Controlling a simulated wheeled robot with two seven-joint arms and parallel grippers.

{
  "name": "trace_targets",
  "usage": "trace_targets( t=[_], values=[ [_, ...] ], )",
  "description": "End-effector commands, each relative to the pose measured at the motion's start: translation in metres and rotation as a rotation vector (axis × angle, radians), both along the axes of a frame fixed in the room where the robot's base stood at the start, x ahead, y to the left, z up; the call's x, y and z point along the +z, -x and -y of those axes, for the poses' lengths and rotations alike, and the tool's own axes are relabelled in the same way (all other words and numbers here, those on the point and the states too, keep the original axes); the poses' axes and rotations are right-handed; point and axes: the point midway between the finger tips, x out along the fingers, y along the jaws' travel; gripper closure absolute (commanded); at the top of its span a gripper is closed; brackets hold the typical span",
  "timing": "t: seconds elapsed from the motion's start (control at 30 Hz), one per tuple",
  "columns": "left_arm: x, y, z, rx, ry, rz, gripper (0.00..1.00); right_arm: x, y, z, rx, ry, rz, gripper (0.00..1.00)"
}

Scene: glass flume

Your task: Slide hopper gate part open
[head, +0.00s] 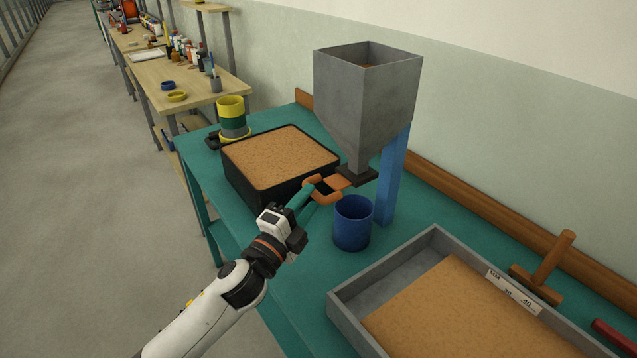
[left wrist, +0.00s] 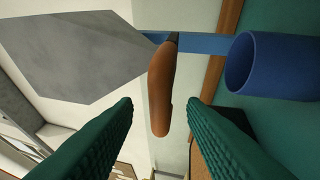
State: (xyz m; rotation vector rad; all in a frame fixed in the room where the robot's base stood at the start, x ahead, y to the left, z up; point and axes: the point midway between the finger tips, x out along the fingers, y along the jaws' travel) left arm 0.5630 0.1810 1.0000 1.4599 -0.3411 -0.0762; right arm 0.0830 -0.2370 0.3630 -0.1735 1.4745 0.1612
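The grey hopper (head: 365,100) stands on a blue post (head: 392,175), with a dark gate housing (head: 358,177) under its spout. The gate's orange plate (head: 339,182) sticks out of this housing towards my left arm and ends in an orange handle (head: 328,199). My left gripper (head: 308,192) is at the handle. In the left wrist view, its green fingers (left wrist: 160,104) stand apart, with the handle (left wrist: 160,85) between the tips and a gap on each side. The hopper (left wrist: 75,50) also shows there. My right gripper is not in view.
A blue cup (head: 352,225) stands below the gate, close to my gripper. A black sand-filled bin (head: 232,182) sits behind my gripper. A grey sand tray (head: 350,312) fills the bench's near right. A wooden tool (head: 548,268) stands by its far edge.

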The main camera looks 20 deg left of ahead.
Motion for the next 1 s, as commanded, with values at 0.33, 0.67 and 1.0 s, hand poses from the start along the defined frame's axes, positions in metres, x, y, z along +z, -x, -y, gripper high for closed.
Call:
trace_targets(
  t=[0.33, 0.67, 1.0],
  values=[
    [0.009, -0.043, 0.012, 0.000, 0.002, 0.000, 0.62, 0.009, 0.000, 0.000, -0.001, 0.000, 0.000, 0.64],
    [0.008, -0.046, 0.013, 0.000, 0.002, -0.001, 0.62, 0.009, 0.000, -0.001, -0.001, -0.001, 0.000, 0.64],
    [0.009, -0.046, 0.012, 0.001, 0.002, -0.001, 1.00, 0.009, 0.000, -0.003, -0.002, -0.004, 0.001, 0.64]
  ],
)
